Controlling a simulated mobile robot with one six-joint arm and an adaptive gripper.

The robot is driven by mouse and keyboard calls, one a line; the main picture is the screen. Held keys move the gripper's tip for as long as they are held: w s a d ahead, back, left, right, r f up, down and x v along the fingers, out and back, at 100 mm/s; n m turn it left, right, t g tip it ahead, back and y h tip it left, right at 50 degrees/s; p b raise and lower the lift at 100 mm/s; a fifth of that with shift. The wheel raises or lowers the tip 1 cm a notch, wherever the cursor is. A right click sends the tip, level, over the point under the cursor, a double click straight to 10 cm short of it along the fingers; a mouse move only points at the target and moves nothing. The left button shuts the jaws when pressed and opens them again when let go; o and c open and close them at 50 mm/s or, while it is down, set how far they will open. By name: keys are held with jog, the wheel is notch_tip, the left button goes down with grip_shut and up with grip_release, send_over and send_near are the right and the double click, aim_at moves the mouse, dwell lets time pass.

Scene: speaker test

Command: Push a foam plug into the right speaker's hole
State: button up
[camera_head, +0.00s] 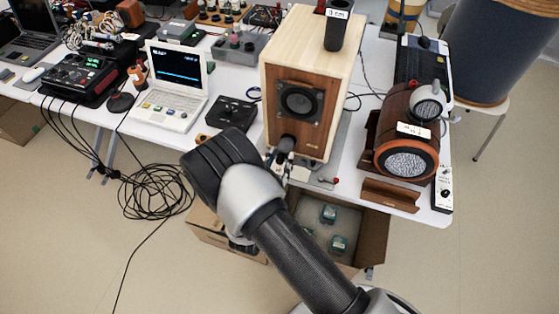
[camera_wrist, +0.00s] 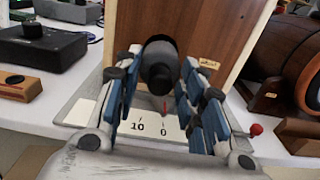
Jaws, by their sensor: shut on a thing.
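A wooden box speaker (camera_head: 297,115) with a round black driver stands upright near the table's front edge. Its lower brown front panel fills the back of the wrist view (camera_wrist: 215,30). My gripper (camera_wrist: 160,80) is shut on a dark cylindrical foam plug (camera_wrist: 158,65), between blue-padded fingers. In the head view the plug (camera_head: 287,143) is at the lower part of the speaker's front, below the driver. The speaker's hole is hidden behind the plug, so I cannot tell how far in it sits. A barrel-shaped speaker (camera_head: 405,115) lies in a wooden cradle at the right.
A plate marked 10 and 0 (camera_wrist: 148,128) lies under the speaker, with a red knob (camera_wrist: 256,130) at its right. A black labelled cylinder (camera_head: 338,30) stands on top. A laptop (camera_head: 177,80) is left. An open cardboard box (camera_head: 370,235) sits below the table edge.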

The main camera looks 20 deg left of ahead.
jog(key=shift+w+d+b, duration=0.15)
jog(key=shift+w+b, duration=0.2)
jog(key=shift+w, duration=0.95)
jog(key=shift+w+d+b, duration=0.1)
jog(key=shift+w+b, duration=0.25)
jog(key=shift+w, duration=0.9)
dwell(1.2)
jog(key=o, duration=1.2)
jog(key=shift+o, duration=0.2)
